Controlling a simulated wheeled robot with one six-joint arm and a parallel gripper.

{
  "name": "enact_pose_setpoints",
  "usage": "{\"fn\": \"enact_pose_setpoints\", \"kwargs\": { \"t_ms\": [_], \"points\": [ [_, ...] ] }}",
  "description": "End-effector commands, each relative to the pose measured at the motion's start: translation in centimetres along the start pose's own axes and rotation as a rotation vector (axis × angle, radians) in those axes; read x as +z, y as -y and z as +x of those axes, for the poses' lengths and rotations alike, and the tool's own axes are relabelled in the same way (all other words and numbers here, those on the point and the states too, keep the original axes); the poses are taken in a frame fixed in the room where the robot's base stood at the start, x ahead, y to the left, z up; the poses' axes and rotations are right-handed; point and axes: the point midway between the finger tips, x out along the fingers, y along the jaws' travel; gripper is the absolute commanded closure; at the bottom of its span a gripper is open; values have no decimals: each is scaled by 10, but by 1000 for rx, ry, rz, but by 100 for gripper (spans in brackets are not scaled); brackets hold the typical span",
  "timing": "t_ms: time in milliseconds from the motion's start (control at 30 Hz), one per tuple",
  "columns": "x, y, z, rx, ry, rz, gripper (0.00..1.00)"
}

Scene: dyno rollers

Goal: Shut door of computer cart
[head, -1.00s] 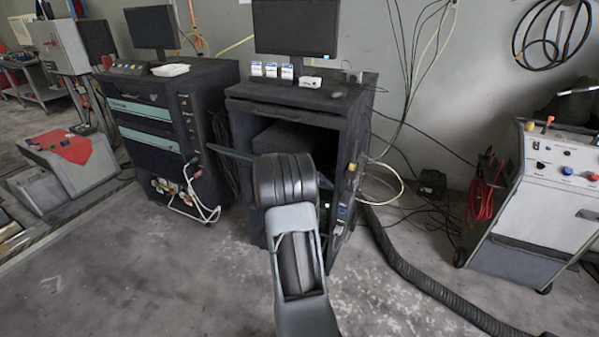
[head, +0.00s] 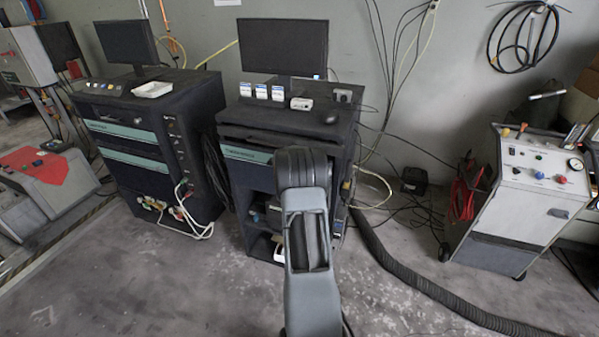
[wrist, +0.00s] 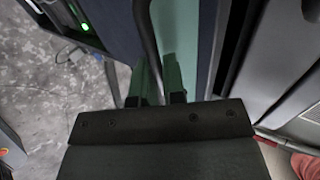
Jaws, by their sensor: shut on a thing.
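The computer cart (head: 236,195) is dark and stands at the centre of the head view. A dark panel with a teal strip, its door (head: 248,154), shows across the upper front, left of my arm. My arm covers its right part, so I cannot tell whether it is flush. In the wrist view the door's teal face (wrist: 182,35) and a dark bar-like handle (wrist: 146,35) run down to my gripper (wrist: 158,97). My gripper is shut on the handle, though the contact is partly hidden. In the head view the gripper is hidden behind my arm.
A similar cart (head: 207,140) stands close on the left. A monitor (head: 285,47) and small boxes sit on the middle cart. A black hose (head: 410,275) lies on the floor to the right, near a white machine (head: 528,195). The front floor is clear.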

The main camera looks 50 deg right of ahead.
Motion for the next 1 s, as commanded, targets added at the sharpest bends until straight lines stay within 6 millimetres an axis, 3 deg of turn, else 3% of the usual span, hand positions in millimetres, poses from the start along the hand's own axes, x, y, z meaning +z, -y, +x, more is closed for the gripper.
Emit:
{"fn": "enact_pose_setpoints", "kwargs": {
  "t_ms": [200,700,733,800,1000],
  "points": [
    [-9,10,5,-1,1,0,100],
    [-13,11,8,0,-1,2,100],
    [-13,11,8,0,-1,2,88],
    [-13,11,8,0,-1,2,82],
    [-14,11,8,0,-3,2,82]
  ]
}}
